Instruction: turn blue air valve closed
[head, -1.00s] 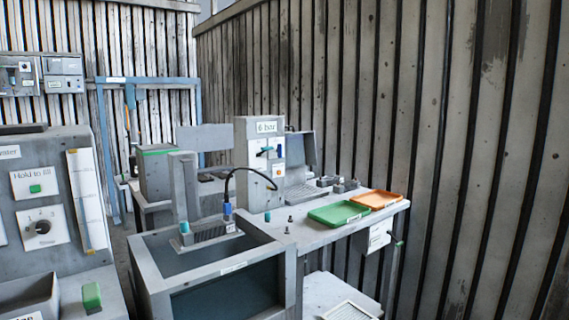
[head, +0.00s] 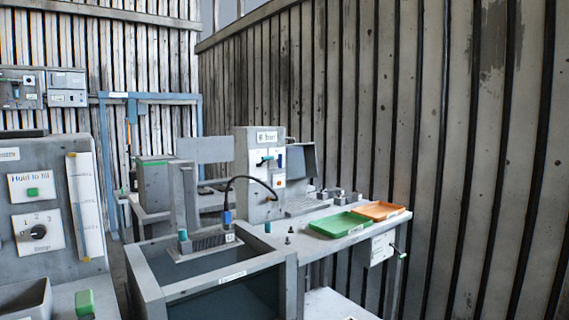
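A grey upright unit (head: 249,205) stands on the bench in the middle of the head view, with a small label at its top that looks like "6 bar". On its front is a small blue-teal lever (head: 264,160), which looks like the air valve handle. It appears to lie roughly level, sticking out sideways, but it is too small to read its exact setting. A narrow dark blue part (head: 281,160) sits just right of it. My gripper is not in view, and nothing visible touches the lever.
A grey open-topped tank (head: 145,275) stands in front of the unit. A black hose (head: 247,178) arches from the unit to a blue fitting (head: 227,216). Green (head: 340,225) and orange (head: 379,210) trays lie on the bench. A control panel (head: 50,190) fills the left side.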

